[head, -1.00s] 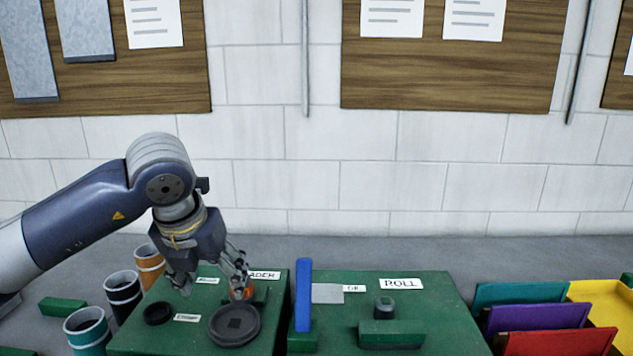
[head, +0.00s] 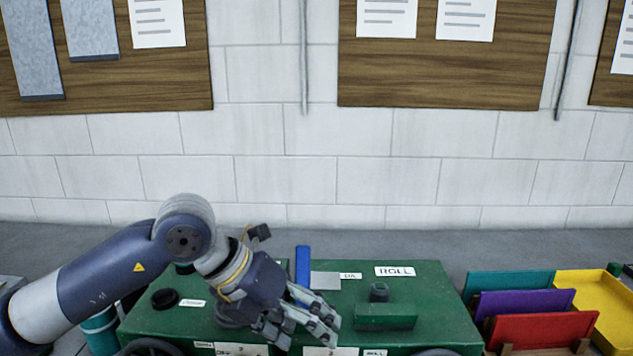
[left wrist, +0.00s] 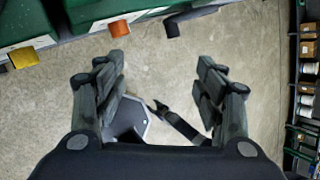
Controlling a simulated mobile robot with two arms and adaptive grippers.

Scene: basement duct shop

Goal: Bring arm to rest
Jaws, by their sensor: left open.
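My left arm comes in from the left in the head view. Its gripper (head: 300,325) hangs in front of the green bench unit (head: 432,290), fingers pointing down and to the right, and hides part of the unit's front. My right gripper is not in view.
The green unit bears a black knob (head: 165,298), a blue upright bar (head: 302,267) and a green block (head: 386,316). Purple (head: 522,303) and red (head: 540,330) panels and a yellow tray (head: 597,296) stand at the right. A teal cylinder (head: 101,333) is at the left.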

